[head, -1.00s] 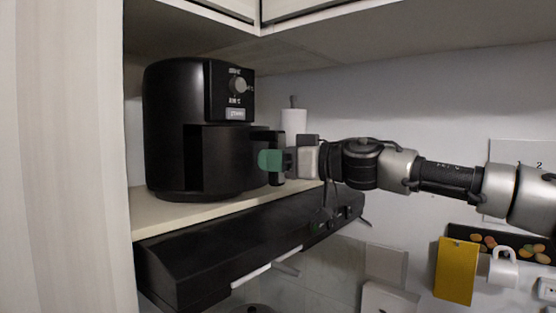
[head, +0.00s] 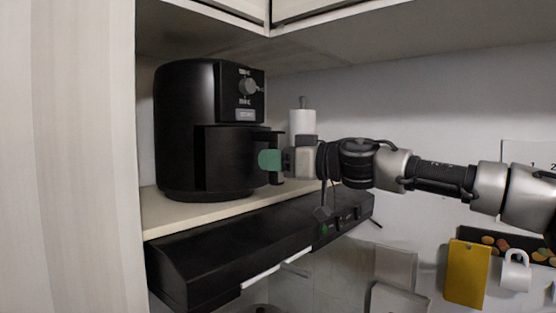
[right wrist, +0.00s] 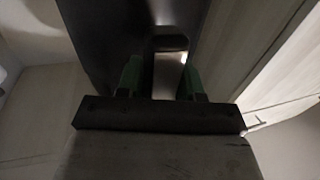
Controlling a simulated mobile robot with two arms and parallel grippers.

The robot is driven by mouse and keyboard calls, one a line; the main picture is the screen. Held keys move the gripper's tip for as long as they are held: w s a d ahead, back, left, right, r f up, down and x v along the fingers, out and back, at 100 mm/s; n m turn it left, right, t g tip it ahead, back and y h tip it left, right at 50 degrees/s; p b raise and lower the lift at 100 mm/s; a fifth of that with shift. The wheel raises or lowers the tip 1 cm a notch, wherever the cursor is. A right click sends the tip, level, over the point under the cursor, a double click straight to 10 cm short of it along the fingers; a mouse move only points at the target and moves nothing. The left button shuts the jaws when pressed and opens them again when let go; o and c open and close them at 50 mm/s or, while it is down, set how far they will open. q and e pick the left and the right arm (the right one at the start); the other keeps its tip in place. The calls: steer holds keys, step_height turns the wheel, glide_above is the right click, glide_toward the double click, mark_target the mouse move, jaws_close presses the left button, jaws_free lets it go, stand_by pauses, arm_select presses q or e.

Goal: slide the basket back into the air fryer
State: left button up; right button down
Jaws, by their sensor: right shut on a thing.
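The black air fryer (head: 182,125) stands upright on a cream shelf, its dial panel facing right and toward me. Its black basket (head: 230,160) is partly out of the front, with a narrow dark gap between the basket front and the body. My right gripper (head: 268,160), with green fingertips, is shut on the basket handle (head: 277,142). In the right wrist view, the handle (right wrist: 168,72) lies between the two green fingers (right wrist: 161,78). The inside of the basket is hidden. My left gripper is not in view.
The cream shelf (head: 165,215) carries the fryer, above a black range hood (head: 220,262). A white paper roll (head: 302,122) stands behind the gripper. Cabinets (head: 200,8) hang above, and a pale panel (head: 65,150) closes the left.

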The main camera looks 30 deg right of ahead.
steer(key=shift+w+a+r, duration=0.1)
steer(key=shift+w+a, duration=0.15)
steer(key=shift+w, duration=0.6)
steer(key=shift+w+a, duration=0.25)
steer(key=shift+w, duration=0.55)
steer(key=c, duration=0.6)
jaws_free()
steer(key=shift+c, duration=0.2)
steer(key=shift+s, duration=0.1)
steer(key=b+v, duration=0.4)
steer(key=v, duration=0.7)
